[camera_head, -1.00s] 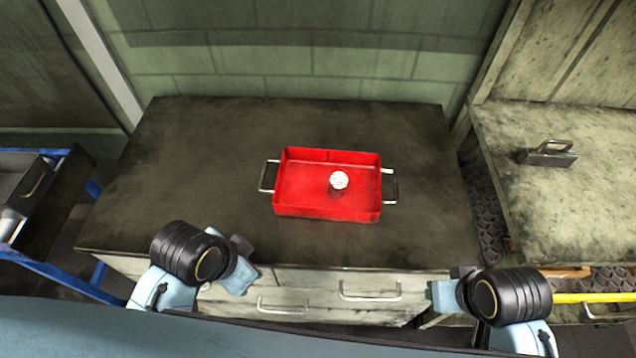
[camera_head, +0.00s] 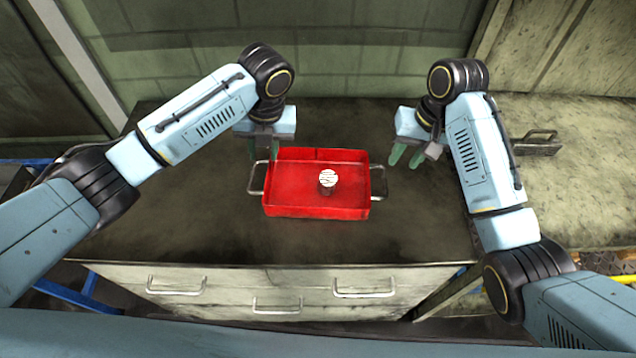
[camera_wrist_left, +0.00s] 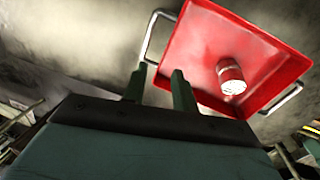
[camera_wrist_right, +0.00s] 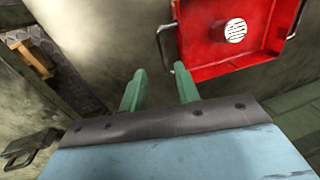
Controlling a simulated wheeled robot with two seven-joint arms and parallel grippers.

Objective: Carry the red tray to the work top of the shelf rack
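The red tray (camera_head: 300,205) rests flat on the dark top of a drawer cabinet (camera_head: 180,225) in the head view. It has a metal handle at each end and holds one small red cylinder with a white top (camera_head: 327,178). My left gripper (camera_head: 262,156) is open and empty above the tray's left handle (camera_head: 256,180); in the left wrist view its fingertips are close to that handle (camera_wrist_left: 150,38). My right gripper (camera_head: 405,159) is open and empty, just beyond the right handle (camera_head: 381,183). I cannot tell which surface is the shelf rack's work top.
A pale worn bench top (camera_head: 575,200) stands to the right, with a handled metal block (camera_head: 536,145) on it. A green wall is behind the cabinet. The cabinet top around the tray is clear.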

